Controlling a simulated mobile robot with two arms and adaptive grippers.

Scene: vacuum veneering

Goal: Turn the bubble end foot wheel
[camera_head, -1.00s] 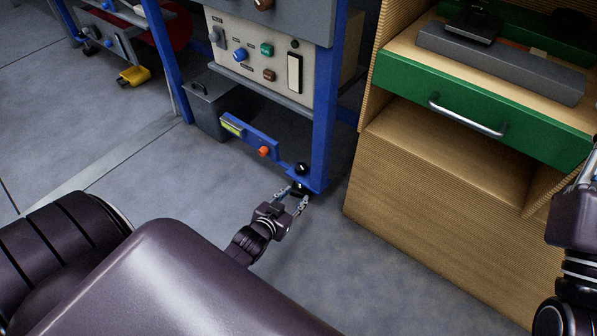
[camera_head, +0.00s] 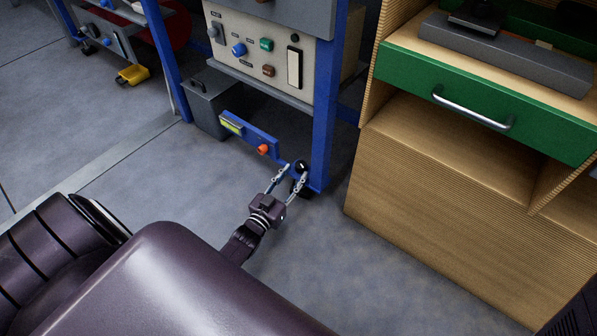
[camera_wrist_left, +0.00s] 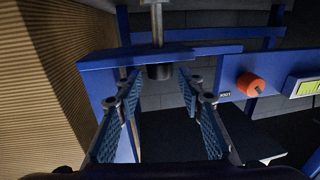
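The foot wheel is a small black knob (camera_head: 301,166) at the blue foot bracket of the press frame's front leg. Beside it on the blue rail are an orange knob (camera_head: 263,149) and a yellow-green bubble level (camera_head: 232,126). My left gripper (camera_head: 292,175) is open and empty, its two fingers pointing at the wheel. In the left wrist view, the black wheel (camera_wrist_left: 160,72) lies ahead between the lines of the open fingers (camera_wrist_left: 158,82), against the blue bracket (camera_wrist_left: 140,58). I cannot tell whether the fingertips touch it. My right gripper is out of view.
A wooden cabinet with a green drawer (camera_head: 480,100) stands close to the right of the leg. A grey control panel (camera_head: 262,55) is above, and a dark grey box (camera_head: 208,103) stands to the left under it. The grey floor in front is clear.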

